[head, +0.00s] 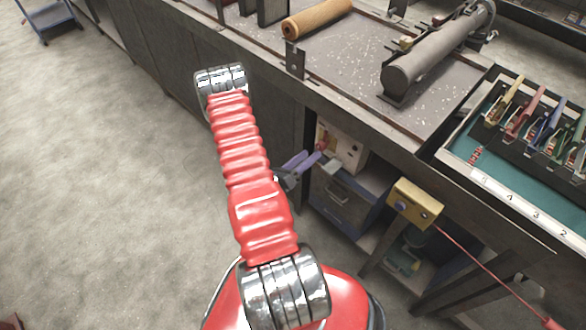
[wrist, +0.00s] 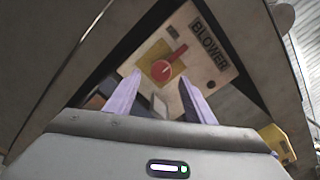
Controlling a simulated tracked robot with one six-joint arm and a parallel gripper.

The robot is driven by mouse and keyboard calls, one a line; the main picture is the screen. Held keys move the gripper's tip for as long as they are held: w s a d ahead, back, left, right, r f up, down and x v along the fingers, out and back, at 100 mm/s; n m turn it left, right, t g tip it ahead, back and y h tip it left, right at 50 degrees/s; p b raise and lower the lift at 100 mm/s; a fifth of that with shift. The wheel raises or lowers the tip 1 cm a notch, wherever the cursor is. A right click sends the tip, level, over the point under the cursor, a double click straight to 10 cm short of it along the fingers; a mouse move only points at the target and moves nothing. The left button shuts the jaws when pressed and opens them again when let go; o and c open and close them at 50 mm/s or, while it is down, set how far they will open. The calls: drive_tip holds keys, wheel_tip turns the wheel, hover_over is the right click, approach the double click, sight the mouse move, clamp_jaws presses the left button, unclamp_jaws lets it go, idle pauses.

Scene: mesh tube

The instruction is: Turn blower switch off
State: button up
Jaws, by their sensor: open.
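The blower switch is a red rotary handle (wrist: 168,64) on a yellow plate, on a cream panel (wrist: 208,48) lettered BLOWER. In the wrist view its handle slants up to the right. In the head view the cream blower box (head: 345,149) sits under the workbench edge; I cannot make out the handle there. My gripper (head: 308,158) has purple fingers and is open and empty in front of the box. In the wrist view the fingertips (wrist: 160,77) lie to either side of the handle's lower part, with the handle beyond them. I cannot tell whether they touch anything.
A yellow box with knobs (head: 415,204) hangs to the right, with a red cord. A drawer unit (head: 340,200) stands below the blower box. The workbench (head: 340,80) overhangs it, carrying a grey cylinder (head: 430,60) and a tray of coloured clamps (head: 460,150).

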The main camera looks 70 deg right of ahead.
drive_tip(key=v, duration=0.7)
drive_tip(key=shift+f, duration=0.1)
idle(0.7)
drive_tip(key=s+a+m+g+y, duration=0.4)
drive_tip(key=s+m, duration=0.1)
drive_tip(key=s, duration=0.2)
drive_tip(key=a+r+m+g+y, duration=0.2)
drive_tip(key=a+r+m+y, duration=0.3)
drive_tip(key=a+m, duration=0.25)
drive_tip(key=w+a+r+m+t+y, duration=0.6)
drive_tip(key=w+a+r+m+t, duration=0.4)
drive_tip(key=w+a+r, duration=0.7)
drive_tip(key=w+a+r+n+t+y, duration=0.1)
drive_tip(key=w+a+r+t, duration=0.1)
drive_tip(key=a+r+t, duration=0.6)
drive_tip(key=a+r, duration=0.6)
drive_tip(key=r, duration=0.2)
drive_tip(key=shift+w+a+r+t+y, duration=0.15)
drive_tip(key=shift+w+a+t+y, duration=0.05)
drive_tip(key=shift+w+t+y, duration=0.1)
